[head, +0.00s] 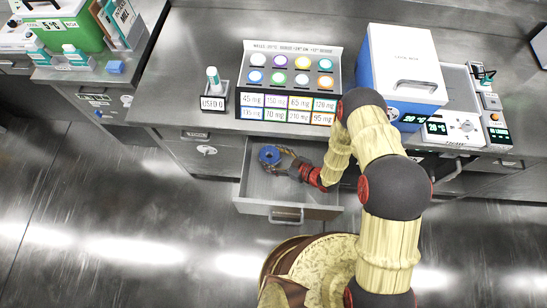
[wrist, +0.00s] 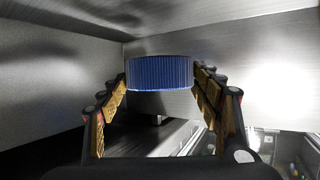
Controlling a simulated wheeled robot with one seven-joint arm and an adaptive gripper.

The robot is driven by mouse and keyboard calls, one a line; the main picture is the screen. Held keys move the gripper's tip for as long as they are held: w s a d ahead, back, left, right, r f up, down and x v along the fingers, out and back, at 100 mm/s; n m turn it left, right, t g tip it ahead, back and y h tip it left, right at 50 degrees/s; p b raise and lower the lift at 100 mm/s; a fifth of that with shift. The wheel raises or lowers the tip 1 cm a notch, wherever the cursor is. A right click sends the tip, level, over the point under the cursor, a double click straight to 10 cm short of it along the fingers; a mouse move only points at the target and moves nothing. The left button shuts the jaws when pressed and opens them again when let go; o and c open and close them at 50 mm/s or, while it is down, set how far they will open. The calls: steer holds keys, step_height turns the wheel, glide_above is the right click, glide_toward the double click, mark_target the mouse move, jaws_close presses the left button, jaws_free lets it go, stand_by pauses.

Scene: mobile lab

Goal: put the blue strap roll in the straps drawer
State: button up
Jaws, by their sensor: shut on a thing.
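The blue strap roll (head: 269,155) is a short blue ring, seen from above in the head view. In the wrist view the blue strap roll (wrist: 160,73) shows its ribbed side, between the two fingers. My gripper (head: 277,158) is shut on it, and my gripper's fingers (wrist: 160,85) press on its left and right sides in the wrist view. The open drawer (head: 262,209) is pulled out below the counter. My gripper and the roll are over or inside its left rear part; the roll's height above the floor of the drawer is hard to tell. No drawer label is readable.
Above the drawer, a rack of coloured caps (head: 289,78) stands on the counter (head: 193,55). A small holder with a bottle (head: 214,88) is left of it. A blue-white box (head: 402,65) stands to the right. Drawer walls surround my gripper closely.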

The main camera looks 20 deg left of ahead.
steer(key=shift+f, duration=0.2)
steer(key=shift+f+b, duration=0.35)
steer(key=shift+b, duration=0.1)
steer(key=shift+f, duration=0.2)
steer(key=o, duration=1.3)
steer(key=shift+o, duration=0.2)
steer(key=shift+r, duration=0.2)
steer(key=shift+r+p, duration=0.25)
steer(key=shift+p, duration=0.05)
steer(key=p+v, duration=0.1)
steer(key=v, duration=0.6)
steer(key=shift+d+r, duration=0.2)
steer(key=shift+r, duration=0.05)
